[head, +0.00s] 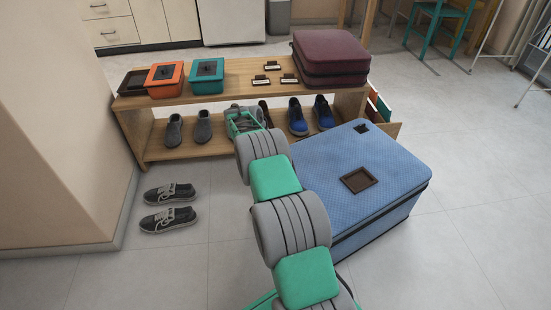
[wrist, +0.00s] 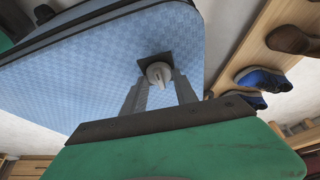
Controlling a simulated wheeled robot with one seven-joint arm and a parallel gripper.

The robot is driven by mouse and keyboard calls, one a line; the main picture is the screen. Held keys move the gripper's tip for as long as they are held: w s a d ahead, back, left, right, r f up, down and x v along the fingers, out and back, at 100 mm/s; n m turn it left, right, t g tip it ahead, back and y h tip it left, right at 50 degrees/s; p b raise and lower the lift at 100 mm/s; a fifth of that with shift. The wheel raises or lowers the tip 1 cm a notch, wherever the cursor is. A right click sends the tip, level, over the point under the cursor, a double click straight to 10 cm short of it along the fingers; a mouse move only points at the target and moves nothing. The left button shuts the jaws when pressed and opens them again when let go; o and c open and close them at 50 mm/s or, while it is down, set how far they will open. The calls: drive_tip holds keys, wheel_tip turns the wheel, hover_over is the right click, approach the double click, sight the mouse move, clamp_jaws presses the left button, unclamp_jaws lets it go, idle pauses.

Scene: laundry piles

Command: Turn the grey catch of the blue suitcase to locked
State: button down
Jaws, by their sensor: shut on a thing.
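The blue suitcase (head: 345,160) lies flat on the floor in front of the low wooden shelf; its patterned blue face also fills the upper left of the wrist view (wrist: 95,65). The grey catch (wrist: 158,74) is a small pale round knob with a pointed ridge, on a dark square plate (wrist: 150,61). My gripper (wrist: 160,80) is at the catch, with one finger on each side, shut on it. I cannot read a locked or unlocked mark.
The low wooden shelf (head: 250,77) stands close behind the suitcase, with a maroon case (head: 330,58), an orange box (head: 165,79) and a teal box (head: 207,76) on top. Blue shoes (head: 298,117) are below. Dark sneakers (head: 169,193) lie on the floor left. Floor at right is clear.

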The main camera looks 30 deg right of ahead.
drive_tip(key=c, duration=1)
unclamp_jaws()
drive_tip(key=p+v, duration=0.3)
drive_tip(key=v, duration=0.4)
drive_tip(key=shift+r, duration=0.35)
drive_tip(key=shift+a, duration=0.15)
